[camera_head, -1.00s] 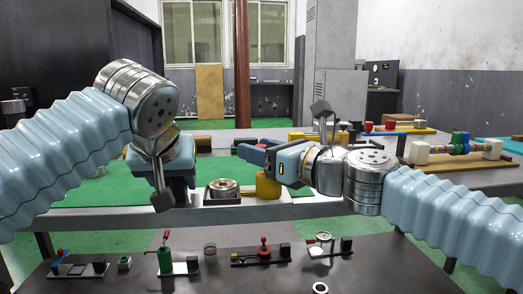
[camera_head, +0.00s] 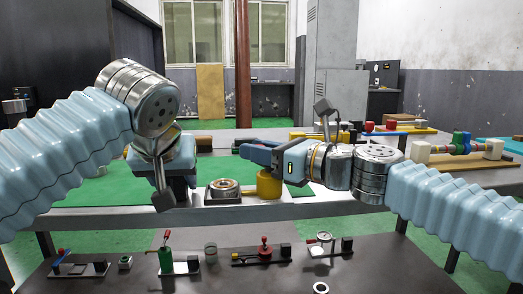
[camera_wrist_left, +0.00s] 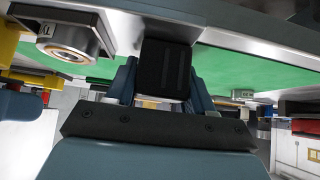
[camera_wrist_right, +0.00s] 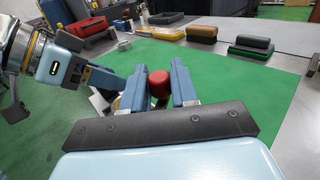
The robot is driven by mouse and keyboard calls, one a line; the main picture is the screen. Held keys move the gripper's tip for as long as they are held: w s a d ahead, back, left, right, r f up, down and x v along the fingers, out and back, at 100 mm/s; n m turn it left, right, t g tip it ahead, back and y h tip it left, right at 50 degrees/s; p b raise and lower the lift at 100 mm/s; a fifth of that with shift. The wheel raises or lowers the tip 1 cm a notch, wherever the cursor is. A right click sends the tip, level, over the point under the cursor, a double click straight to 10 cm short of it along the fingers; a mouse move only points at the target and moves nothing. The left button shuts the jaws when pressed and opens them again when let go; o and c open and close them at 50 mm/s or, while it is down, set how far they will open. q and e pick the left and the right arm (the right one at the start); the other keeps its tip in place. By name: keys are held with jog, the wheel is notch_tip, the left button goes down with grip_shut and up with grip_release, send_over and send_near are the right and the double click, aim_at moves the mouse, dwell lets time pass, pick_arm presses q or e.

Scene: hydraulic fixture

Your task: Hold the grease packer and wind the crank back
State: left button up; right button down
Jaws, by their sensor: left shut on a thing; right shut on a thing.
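The grease packer (camera_head: 223,189), a round metal piece on a grey base, sits at the near edge of the green-topped bench beside a yellow cylinder (camera_head: 268,187). It also shows in the left wrist view (camera_wrist_left: 65,55). My left gripper (camera_wrist_left: 163,82) is shut on a black block (camera_wrist_left: 165,65) to one side of the round piece. In the head view its fingers are hidden behind its body. My right gripper (camera_wrist_right: 158,88) is shut on the crank's red knob (camera_wrist_right: 159,82). In the head view it reaches in from the right above the yellow cylinder; the crank arm is hidden.
A dark table (camera_head: 215,265) with several small fixtures lies in front of and below the bench. Coloured blocks and trays (camera_wrist_right: 255,47) stand at the back of the green mat (camera_wrist_right: 225,90). My two grippers are close together.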

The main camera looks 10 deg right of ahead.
jog(key=n+g+y, duration=0.2)
jog(key=g, duration=0.1)
jog(key=n+g+y, duration=0.1)
jog(key=shift+s+a+n+g, duration=0.15)
jog(key=shift+a+n+g, duration=0.15)
jog(key=shift+a+g, duration=0.1)
jog(key=n+g, duration=0.1)
jog(key=n+g+y, duration=0.1)
jog(key=g, duration=0.1)
jog(key=n+g, duration=0.1)
jog(key=g, duration=0.1)
jog(key=shift+s+a+n, duration=0.2)
jog(key=shift+s+n, duration=0.2)
jog(key=n+g, duration=0.1)
jog(key=g, duration=0.2)
jog(key=s+n+g, duration=0.1)
jog(key=n+g, duration=0.1)
jog(key=shift+a+g, duration=0.15)
jog(key=shift+g, duration=0.25)
jog(key=shift+s+n+g+h, duration=0.2)
jog(key=shift+n+g+h, duration=0.1)
jog(key=shift+n+g, duration=0.55)
jog(key=shift+s+n+g+h, duration=0.25)
jog(key=shift+n+g, duration=0.4)
jog(key=shift+g, duration=0.4)
jog(key=c, duration=1)
grip_release()
jog(key=shift+o, duration=0.2)
